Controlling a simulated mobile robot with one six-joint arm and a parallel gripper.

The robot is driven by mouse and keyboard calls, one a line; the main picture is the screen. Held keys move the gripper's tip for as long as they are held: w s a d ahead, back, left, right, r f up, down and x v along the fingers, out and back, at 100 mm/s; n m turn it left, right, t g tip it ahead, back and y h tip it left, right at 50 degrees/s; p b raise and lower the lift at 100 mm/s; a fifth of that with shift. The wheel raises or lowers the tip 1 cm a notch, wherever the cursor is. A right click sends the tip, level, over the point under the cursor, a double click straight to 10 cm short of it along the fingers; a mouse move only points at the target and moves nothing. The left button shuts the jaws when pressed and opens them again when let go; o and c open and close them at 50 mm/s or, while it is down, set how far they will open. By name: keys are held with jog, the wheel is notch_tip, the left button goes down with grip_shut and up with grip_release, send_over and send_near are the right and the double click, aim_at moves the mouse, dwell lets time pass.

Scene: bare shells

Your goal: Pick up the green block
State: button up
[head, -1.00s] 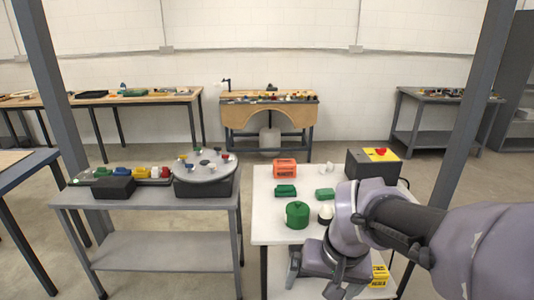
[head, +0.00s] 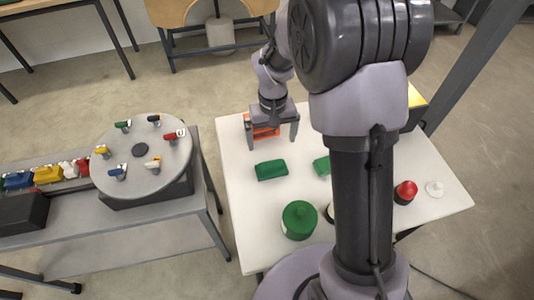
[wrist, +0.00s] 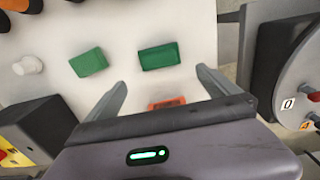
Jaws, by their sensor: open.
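Two green blocks lie on the white table (head: 240,215). The darker left green block (head: 271,170) is just in front of my gripper (head: 271,145) in the head view, and it also shows in the wrist view (wrist: 159,55) beyond the fingertips. The other green block (head: 321,166) is to its right, partly hidden by my arm, and shows whole in the wrist view (wrist: 89,61). My gripper (wrist: 160,82) is open and empty, with its fingers above the table. An orange block (wrist: 166,103) shows between the fingers, partly covered by the gripper body.
A green round container (head: 299,220) stands in front of the blocks. A red-topped item (head: 405,192) and a small white item (head: 434,188) are at the right of the table. A grey turntable (head: 140,175) with small coloured parts stands on the left bench.

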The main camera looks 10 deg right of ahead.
aim_at(272, 164)
jog(key=f+b, duration=0.1)
jog(key=f, duration=0.4)
jog(key=f+b, duration=0.2)
jog(key=f, duration=0.2)
jog(key=shift+s+f, duration=0.2)
jog(key=shift+f, duration=0.2)
jog(key=f+b, duration=0.2)
jog(key=f, duration=0.1)
jog(key=f+b, duration=0.1)
jog(key=f, duration=0.1)
jog(key=shift+w+d+f, duration=0.1)
jog(key=shift+w+f, duration=0.05)
jog(key=shift+w, duration=0.1)
jog(key=shift+r, duration=0.2)
jog(key=c, duration=1.1)
notch_tip(272, 164, up, 10)
jog(key=p, duration=0.4)
